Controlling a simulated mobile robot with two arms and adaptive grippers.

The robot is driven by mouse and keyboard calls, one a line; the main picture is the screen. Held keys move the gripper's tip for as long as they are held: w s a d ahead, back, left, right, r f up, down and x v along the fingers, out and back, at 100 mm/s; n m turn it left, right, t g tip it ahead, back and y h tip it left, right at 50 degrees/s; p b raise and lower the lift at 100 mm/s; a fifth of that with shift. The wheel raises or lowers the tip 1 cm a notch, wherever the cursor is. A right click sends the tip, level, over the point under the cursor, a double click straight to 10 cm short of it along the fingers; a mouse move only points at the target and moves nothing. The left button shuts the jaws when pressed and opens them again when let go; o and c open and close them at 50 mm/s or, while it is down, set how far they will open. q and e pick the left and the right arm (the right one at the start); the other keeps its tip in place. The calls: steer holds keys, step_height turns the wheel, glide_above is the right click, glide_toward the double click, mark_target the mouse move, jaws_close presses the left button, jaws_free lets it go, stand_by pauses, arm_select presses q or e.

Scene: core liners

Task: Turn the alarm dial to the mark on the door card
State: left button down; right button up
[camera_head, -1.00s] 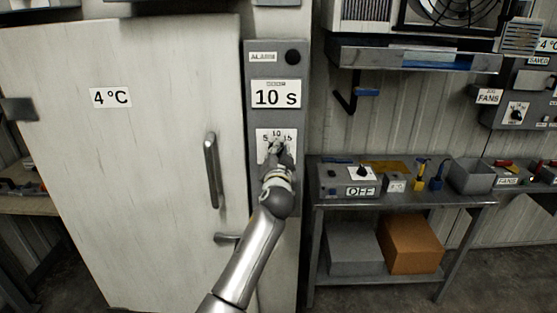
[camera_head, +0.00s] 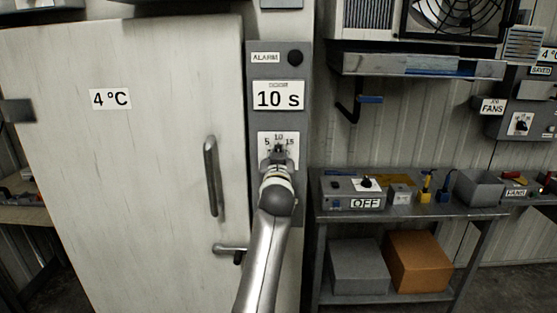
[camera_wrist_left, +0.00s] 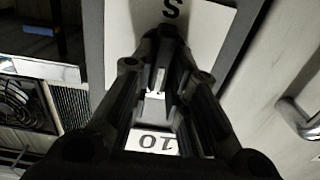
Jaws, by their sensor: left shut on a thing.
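The grey alarm panel (camera_head: 302,130) stands beside the white door (camera_head: 130,180). Below is a white dial scale (camera_head: 264,140) marked 5, 10 and 15. My left gripper (camera_head: 279,152) is shut on the alarm dial at this scale and hides most of it, so the pointer's exact setting is unclear. In the left wrist view the fingers (camera_wrist_left: 165,85) close over the dial, with an upside-down 10 (camera_wrist_left: 155,142) visible. My right gripper is not in view.
The door's handle (camera_head: 213,177) and a lower latch (camera_head: 230,248) are left of my arm. To the right, a metal bench (camera_head: 410,212) holds an OFF switch box (camera_head: 352,192) and a grey bin (camera_head: 480,187).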

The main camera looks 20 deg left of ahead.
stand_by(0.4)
arm_select(q)
steer(key=c, duration=1.4)
jaws_free()
step_height(320, 180, up, 10)
steer(key=shift+f, duration=0.1)
